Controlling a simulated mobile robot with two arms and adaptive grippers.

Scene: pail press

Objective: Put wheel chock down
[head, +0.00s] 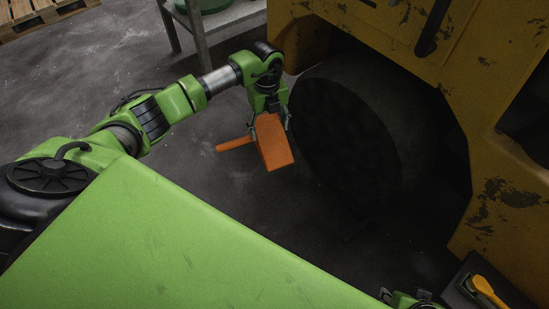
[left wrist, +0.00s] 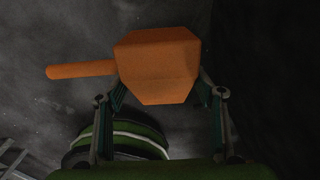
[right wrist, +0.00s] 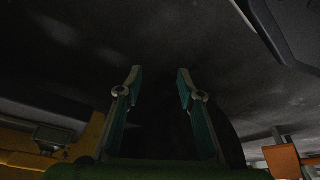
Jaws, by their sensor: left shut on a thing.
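The orange wheel chock (head: 273,142), a block with a rod handle sticking out to the left, hangs from my left gripper (head: 271,113) near the dark wheel (head: 345,140). In the left wrist view the chock (left wrist: 157,66) sits between the two fingers, which are shut on it. I cannot tell how far it is above the floor. My right gripper is mostly cut off at the bottom of the head view; in the right wrist view its fingers (right wrist: 158,80) stand apart with nothing between them.
The yellow machine body (head: 470,50) with worn paint overhangs the wheel on the right. A grey metal stand (head: 197,35) is behind my left arm, and a wooden pallet (head: 40,14) lies at the far left. The grey floor (head: 120,55) around the chock is clear.

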